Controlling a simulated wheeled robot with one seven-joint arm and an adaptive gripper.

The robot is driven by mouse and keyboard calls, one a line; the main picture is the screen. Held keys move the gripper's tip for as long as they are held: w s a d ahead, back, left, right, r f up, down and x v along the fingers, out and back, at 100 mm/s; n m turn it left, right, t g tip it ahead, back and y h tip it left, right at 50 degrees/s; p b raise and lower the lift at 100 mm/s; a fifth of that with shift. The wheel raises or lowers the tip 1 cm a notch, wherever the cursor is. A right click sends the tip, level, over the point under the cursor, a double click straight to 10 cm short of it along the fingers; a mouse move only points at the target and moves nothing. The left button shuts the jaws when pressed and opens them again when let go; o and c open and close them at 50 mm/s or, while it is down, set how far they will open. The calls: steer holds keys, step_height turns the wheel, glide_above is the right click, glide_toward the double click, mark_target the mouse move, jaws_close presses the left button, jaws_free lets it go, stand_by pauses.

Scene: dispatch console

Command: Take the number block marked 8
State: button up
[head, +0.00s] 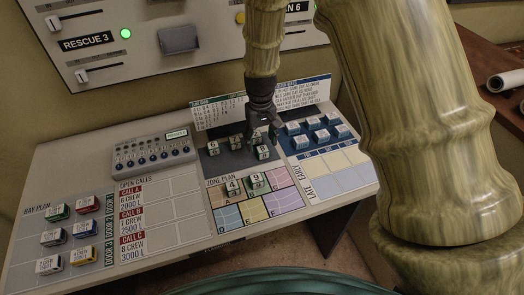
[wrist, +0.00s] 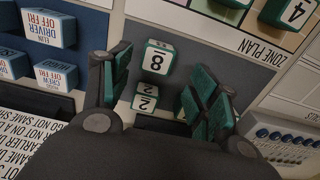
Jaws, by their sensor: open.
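The number block marked 8 (head: 263,153) is a white cube with green edges, standing on the dark pad at the back of the console. My gripper (head: 264,136) is open, pointing down just behind and above it. In the wrist view the 8 block (wrist: 158,58) lies between and slightly beyond the tips of my open fingers (wrist: 163,84), apart from both. A block marked 2 (wrist: 146,97) stands close to the 8 block on the gripper's side, also between the fingers. In the head view my gripper mostly hides it.
Blocks 6 (head: 213,147) and another (head: 235,142) stand left on the pad. Blocks 4 (head: 233,187) and 9 (head: 257,181) sit on the coloured zone plan (head: 228,216). Blue crew blocks (head: 313,124) stand to the right. An upright printed card (head: 218,113) rises behind.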

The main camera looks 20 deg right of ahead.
mark_target(263, 149)
steer(key=shift+w+f, duration=0.2)
steer(key=shift+s+d+f+p, duration=0.2)
steer(key=shift+s+f+p, duration=0.3)
steer(key=shift+s+p, duration=0.3)
steer(key=f, duration=0.1)
steer(key=w+f, duration=0.1)
steer(key=f, duration=0.1)
steer(key=shift+f+p, duration=0.2)
steer(key=shift+p, duration=0.2)
steer(key=shift+s+r, duration=0.1)
steer(key=shift+s, duration=0.15)
steer(key=shift+w, duration=0.15)
steer(key=shift+c, duration=0.6)
steer(key=c, duration=0.9)
